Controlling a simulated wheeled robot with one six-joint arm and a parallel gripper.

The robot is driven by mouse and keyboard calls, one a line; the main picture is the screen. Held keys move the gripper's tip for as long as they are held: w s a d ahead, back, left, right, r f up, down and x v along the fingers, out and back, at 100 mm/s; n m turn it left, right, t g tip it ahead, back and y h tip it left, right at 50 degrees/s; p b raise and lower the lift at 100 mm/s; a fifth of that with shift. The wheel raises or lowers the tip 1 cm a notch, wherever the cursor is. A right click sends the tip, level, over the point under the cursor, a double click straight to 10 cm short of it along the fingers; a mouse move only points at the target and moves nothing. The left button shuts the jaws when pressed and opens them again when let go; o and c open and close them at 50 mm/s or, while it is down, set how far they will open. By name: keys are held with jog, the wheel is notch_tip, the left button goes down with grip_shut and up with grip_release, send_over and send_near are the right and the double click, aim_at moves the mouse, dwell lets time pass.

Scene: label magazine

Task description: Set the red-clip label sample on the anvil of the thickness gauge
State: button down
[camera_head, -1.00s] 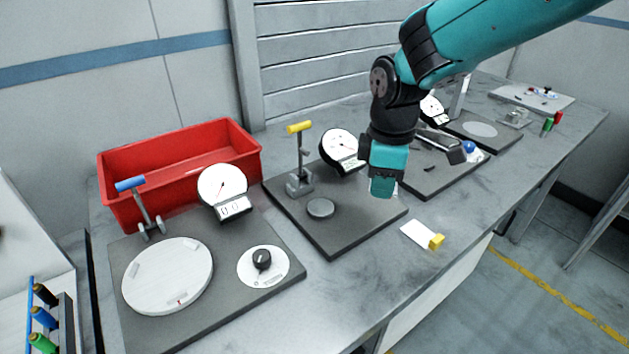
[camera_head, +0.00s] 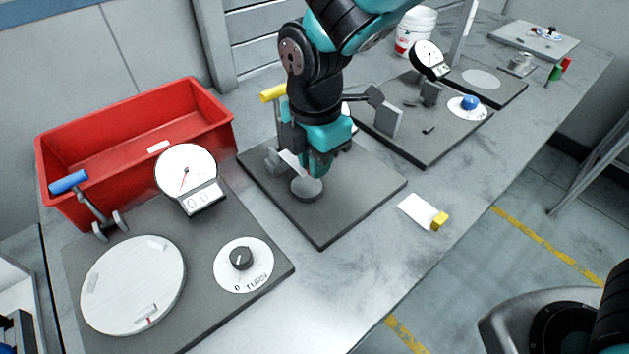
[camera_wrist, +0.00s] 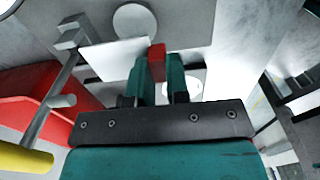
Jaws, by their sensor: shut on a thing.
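My gripper (camera_head: 318,168) is shut on the red clip (camera_wrist: 156,62) of the label sample. The sample's white label (camera_wrist: 112,58) sticks out to the left of the fingers in the wrist view. In the head view the clip is hidden by the fingers. The thickness gauge stands on the middle dark base plate (camera_head: 340,222), with a yellow-handled lever (camera_head: 273,93); its dial is mostly hidden behind my arm. Its round grey anvil (camera_head: 307,189) is just below my fingertips, and shows past the label in the wrist view (camera_wrist: 135,20). I cannot tell whether the label touches it.
A white label with a yellow clip (camera_head: 438,221) lies on the bench right of the gauge. A red bin (camera_head: 75,145) stands behind the left station, which has a blue-handled lever (camera_head: 70,182) and dial (camera_head: 186,172). Another dial station (camera_head: 428,60) stands to the right.

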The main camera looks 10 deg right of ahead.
jog(key=shift+f, duration=3.15)
jog(key=shift+f, duration=0.1)
jog(key=c, duration=1.1)
grip_release()
notch_tip(320, 180, up, 12)
jog(key=shift+r, duration=0.15)
jog(key=s+d+r+m+y, duration=0.4)
jog(key=s+d+m, duration=0.7)
jog(key=s+m, duration=0.4)
jog(key=r+m, duration=0.1)
jog(key=m, duration=0.1)
jog(key=shift+m, duration=0.4)
